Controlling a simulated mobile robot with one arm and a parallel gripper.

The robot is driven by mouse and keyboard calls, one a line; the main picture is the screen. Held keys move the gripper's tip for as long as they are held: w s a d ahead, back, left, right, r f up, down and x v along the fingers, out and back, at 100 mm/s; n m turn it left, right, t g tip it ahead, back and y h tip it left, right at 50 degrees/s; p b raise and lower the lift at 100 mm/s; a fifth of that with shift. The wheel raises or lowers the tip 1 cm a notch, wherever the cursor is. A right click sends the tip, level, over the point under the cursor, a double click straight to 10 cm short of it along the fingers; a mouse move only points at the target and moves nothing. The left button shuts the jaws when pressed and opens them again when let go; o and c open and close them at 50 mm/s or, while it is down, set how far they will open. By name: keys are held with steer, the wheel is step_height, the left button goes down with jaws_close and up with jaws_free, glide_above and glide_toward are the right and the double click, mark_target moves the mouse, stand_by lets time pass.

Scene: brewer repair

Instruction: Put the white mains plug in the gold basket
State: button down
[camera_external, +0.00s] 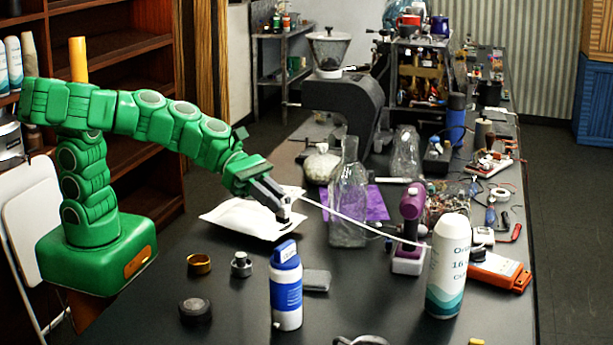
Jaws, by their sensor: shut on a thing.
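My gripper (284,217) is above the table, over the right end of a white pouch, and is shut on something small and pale. A thin, straight white cord (350,217) runs from the gripper down to the right, so the held thing appears to be the white mains plug; its body is mostly hidden by the fingers. A small round gold basket (199,264) stands on the table at the front left. It is to the left of my gripper and nearer the camera, apart from it.
A silver knob-like part (241,265) and a dark round puck (195,310) flank the basket. A blue-white bottle (287,290), a clear glass bottle (348,205), a purple drill (411,215) and a tall white can (447,270) stand rightward. The white pouch (240,217) lies behind the basket.

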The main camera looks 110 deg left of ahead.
steer(key=shift+w+n+y, duration=1.1)
steer(key=shift+y, duration=0.1)
steer(key=n+g+y, duration=1.3)
steer(key=n+y, duration=0.3)
steer(key=n, duration=0.4)
glide_above(195, 273)
steer(key=shift+a+f, duration=0.2)
steer(key=shift+f, duration=8.55)
